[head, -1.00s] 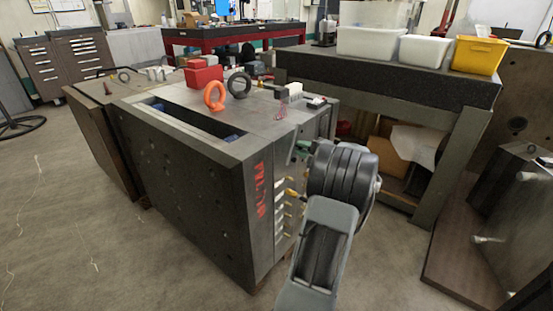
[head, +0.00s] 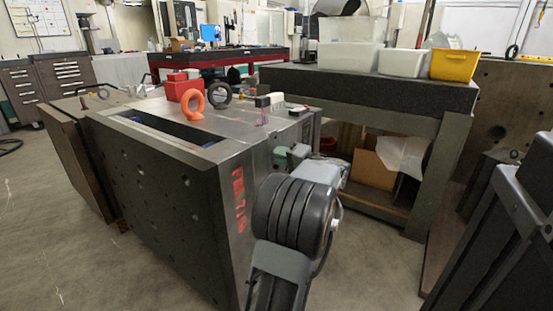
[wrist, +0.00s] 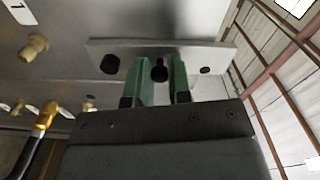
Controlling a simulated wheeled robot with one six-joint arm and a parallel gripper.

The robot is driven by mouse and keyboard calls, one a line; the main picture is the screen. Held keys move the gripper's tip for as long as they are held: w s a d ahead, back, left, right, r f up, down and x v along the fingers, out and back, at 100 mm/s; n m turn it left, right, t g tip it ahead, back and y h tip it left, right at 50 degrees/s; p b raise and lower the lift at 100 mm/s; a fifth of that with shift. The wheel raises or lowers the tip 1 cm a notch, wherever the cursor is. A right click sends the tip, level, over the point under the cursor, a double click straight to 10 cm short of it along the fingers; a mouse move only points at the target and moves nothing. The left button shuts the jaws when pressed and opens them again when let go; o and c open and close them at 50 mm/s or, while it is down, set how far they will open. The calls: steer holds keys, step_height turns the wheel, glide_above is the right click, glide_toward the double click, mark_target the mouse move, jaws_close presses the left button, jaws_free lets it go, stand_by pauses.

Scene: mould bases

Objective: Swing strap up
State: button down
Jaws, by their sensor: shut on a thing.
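The strap (wrist: 105,48) is a flat light-metal bar in the wrist view, lying across the side face of the mould base, with dark bolts or holes near its ends. A black knob (wrist: 160,70) stands out from its middle. My gripper (wrist: 162,76) has two green fingers on either side of this knob, shut on it. In the head view the mould base (head: 165,195) is a big dark steel block with red lettering, and my gripper (head: 290,156) is at its right side. My arm hides much of that side, and I cannot make out the strap there.
A brass fitting with a black hose (wrist: 42,120) and a tan fitting (wrist: 33,47) stick out at left in the wrist view. An orange eyebolt (head: 191,106) and red boxes stand on the mould base. A dark bench (head: 400,92) with bins stands behind right.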

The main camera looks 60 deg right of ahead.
steer(key=c, duration=1.1)
jaws_free()
steer(key=shift+o, duration=0.2)
steer(key=s+a+p, duration=0.2)
steer(key=s+p, duration=0.2)
steer(key=s, duration=0.9)
steer(key=shift+s, duration=0.35)
